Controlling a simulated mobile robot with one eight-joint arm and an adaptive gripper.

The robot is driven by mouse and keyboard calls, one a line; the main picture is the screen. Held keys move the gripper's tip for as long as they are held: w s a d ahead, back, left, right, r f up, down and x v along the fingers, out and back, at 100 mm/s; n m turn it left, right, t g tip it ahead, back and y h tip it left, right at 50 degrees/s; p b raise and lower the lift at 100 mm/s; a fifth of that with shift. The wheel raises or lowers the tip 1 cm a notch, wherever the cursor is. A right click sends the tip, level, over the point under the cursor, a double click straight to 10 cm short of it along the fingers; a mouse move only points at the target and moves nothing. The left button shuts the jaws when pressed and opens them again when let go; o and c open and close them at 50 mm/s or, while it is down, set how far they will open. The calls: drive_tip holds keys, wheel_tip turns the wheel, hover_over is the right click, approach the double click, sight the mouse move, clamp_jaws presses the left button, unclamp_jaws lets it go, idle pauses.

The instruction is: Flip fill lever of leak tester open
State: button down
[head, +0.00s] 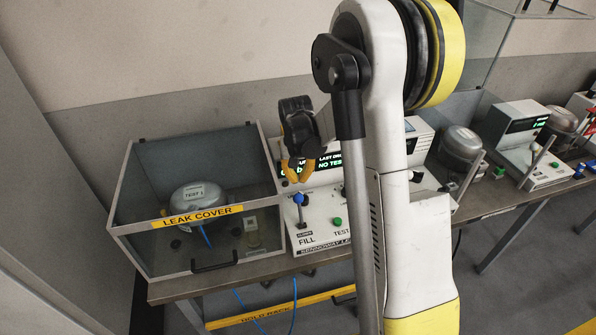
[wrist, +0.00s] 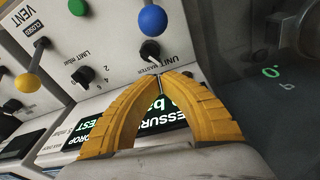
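The leak tester (head: 325,215) is a white console with a lit display, standing on the bench. Its fill lever (head: 299,200) has a blue ball on a metal stem and stands up above the FILL label. The blue ball (wrist: 152,19) also shows at the top of the wrist view, beyond my fingertips. My gripper (head: 297,177) hangs just above the lever in the head view. In the wrist view its yellow fingers (wrist: 160,75) meet at the tips with nothing between them. They look apart from the blue ball.
A clear box marked LEAK COVER (head: 198,216) stands left of the tester, with a round metal compressor (head: 200,196) inside. A yellow-balled vent lever (wrist: 28,82), a green button (wrist: 77,7) and black knobs (wrist: 150,50) share the panel. More testers (head: 520,120) stand right.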

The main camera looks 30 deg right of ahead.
sight(300, 210)
drive_tip(key=shift+s+a+f+b, duration=0.15)
drive_tip(key=shift+s+a, duration=0.15)
drive_tip(key=shift+s, duration=0.25)
drive_tip(key=shift+s+a+b, duration=0.1)
drive_tip(key=shift+s+a, duration=0.15)
drive_tip(key=shift+s, duration=0.3)
drive_tip(key=shift+s+a+f+b, duration=0.15)
drive_tip(key=shift+s+a, duration=0.15)
drive_tip(key=shift+s, duration=0.25)
drive_tip(key=shift+s+r, duration=0.1)
drive_tip(key=shift+s+a+r+t, duration=0.1)
drive_tip(key=shift+s+r+t, duration=0.15)
drive_tip(key=shift+t, duration=0.15)
